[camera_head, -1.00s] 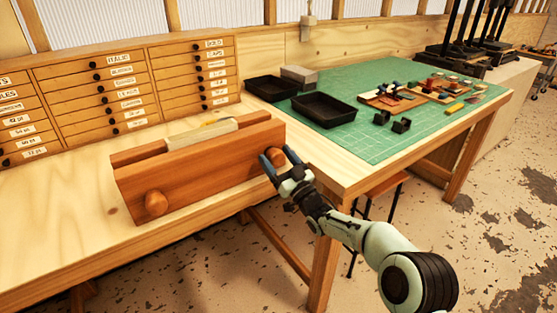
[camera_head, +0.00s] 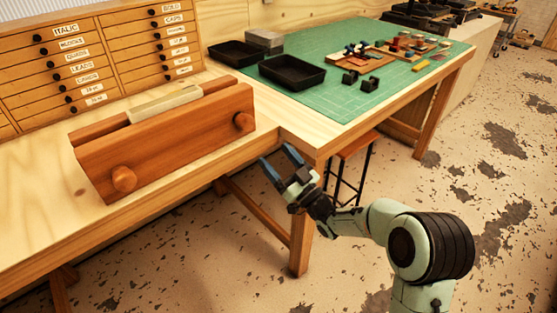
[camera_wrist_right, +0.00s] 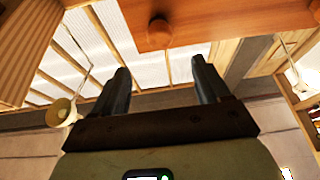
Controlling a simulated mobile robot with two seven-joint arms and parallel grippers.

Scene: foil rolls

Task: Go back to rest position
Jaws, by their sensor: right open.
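My right gripper (camera_head: 281,163) is open and empty in the head view, off the front edge of the workbench and clear of it. In the right wrist view its two dark fingers (camera_wrist_right: 163,85) stand apart with nothing between them. A wooden vise (camera_head: 170,140) with two round knobs sits on the bench to the left of the gripper. A pale block (camera_head: 165,103) lies in the slot between its jaws. A wooden knob (camera_wrist_right: 159,32) shows above the fingers in the right wrist view. My left gripper is not in view.
The wooden workbench (camera_head: 30,205) has a drawer cabinet (camera_head: 95,60) at its back. Black trays (camera_head: 292,72) and small parts lie on and beside a green mat (camera_head: 400,85). A stool (camera_head: 350,150) stands under the bench. The floor (camera_head: 500,200) at right is open.

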